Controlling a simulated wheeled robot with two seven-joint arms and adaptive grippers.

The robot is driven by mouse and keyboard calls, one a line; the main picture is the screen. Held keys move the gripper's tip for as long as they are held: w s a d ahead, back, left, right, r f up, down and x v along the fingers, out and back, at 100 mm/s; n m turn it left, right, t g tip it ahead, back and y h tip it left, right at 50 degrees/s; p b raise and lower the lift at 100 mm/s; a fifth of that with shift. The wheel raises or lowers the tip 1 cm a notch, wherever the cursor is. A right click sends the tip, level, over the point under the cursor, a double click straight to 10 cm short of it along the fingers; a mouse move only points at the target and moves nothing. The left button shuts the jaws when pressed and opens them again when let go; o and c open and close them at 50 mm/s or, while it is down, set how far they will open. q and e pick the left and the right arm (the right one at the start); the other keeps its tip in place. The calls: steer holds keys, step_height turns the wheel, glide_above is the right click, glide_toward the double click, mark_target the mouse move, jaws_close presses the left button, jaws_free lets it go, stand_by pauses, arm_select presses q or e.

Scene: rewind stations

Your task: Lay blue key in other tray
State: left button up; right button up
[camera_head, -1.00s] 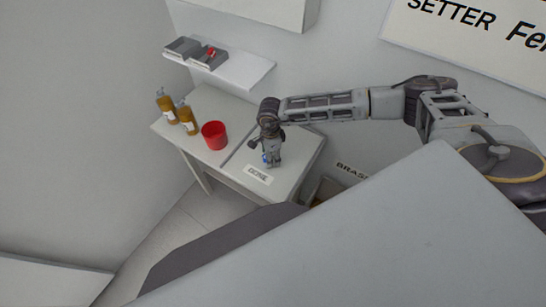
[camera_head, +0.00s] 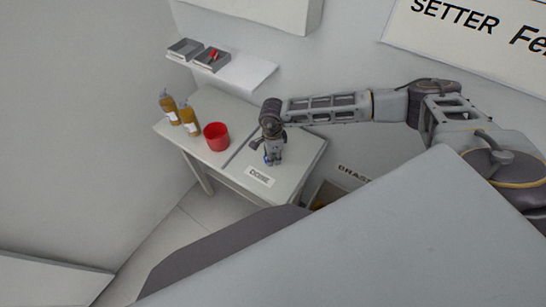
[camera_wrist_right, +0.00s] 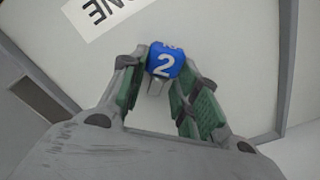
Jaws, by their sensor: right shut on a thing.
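The blue key (camera_wrist_right: 166,61) has a white "2" on its head and a grey metal part below it. My right gripper (camera_wrist_right: 165,75) is shut on the key, with its green pads on either side. Two grey trays stand on the wall shelf: the left tray (camera_head: 186,49) looks empty, and the right tray (camera_head: 212,60) holds a red thing. My left gripper is not in view.
The white table (camera_head: 228,173) has a dividing strip. A red cup (camera_head: 216,137) and two amber bottles (camera_head: 189,118) stand on its left part. The shelf (camera_head: 248,74) is bare right of the trays. The "DONE" label (camera_head: 260,176) lies at the front.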

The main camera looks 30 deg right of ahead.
step_height(320, 180, up, 10)
steer(key=b, duration=0.1)
steer(key=shift+f, duration=0.15)
stand_by(0.7)
